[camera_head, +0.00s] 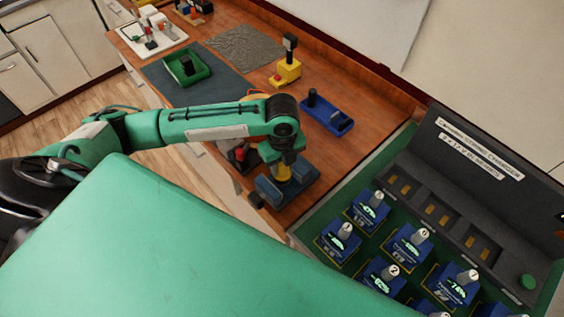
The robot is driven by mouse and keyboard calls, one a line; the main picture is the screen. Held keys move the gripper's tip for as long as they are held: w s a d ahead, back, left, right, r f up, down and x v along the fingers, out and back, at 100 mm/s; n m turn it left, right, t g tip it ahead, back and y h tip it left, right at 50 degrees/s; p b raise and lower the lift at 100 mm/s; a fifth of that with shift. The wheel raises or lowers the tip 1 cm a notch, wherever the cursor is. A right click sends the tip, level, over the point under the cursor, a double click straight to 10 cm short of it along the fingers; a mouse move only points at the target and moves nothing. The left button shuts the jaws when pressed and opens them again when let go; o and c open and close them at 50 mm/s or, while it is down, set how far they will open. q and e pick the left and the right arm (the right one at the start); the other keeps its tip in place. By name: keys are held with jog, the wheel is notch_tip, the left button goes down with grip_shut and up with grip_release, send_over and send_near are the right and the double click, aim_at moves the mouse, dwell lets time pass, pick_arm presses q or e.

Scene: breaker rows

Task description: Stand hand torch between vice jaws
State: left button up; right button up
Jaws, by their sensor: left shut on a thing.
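My left gripper (285,158) points down over the blue vice (271,193) near the front edge of the wooden bench. It is shut on a yellow thing, which looks like the hand torch (284,174). The torch looks upright, with its lower end at or between the vice jaws. I cannot tell whether it rests on the vice or hangs just above it. The gripper and my wrist hide the torch's upper part. My right gripper is not in view.
A blue tray (339,126) with a black post lies behind the vice. A yellow holder (289,73) with a black-topped thing and a green tray (205,71) stand further back.

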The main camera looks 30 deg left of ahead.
pick_arm(q)
jog(key=shift+f, duration=0.6)
jog(key=shift+f+b, duration=0.4)
jog(key=shift+f, duration=0.2)
jog(key=shift+f, duration=0.2)
dwell(0.4)
jog(key=shift+f, duration=0.45)
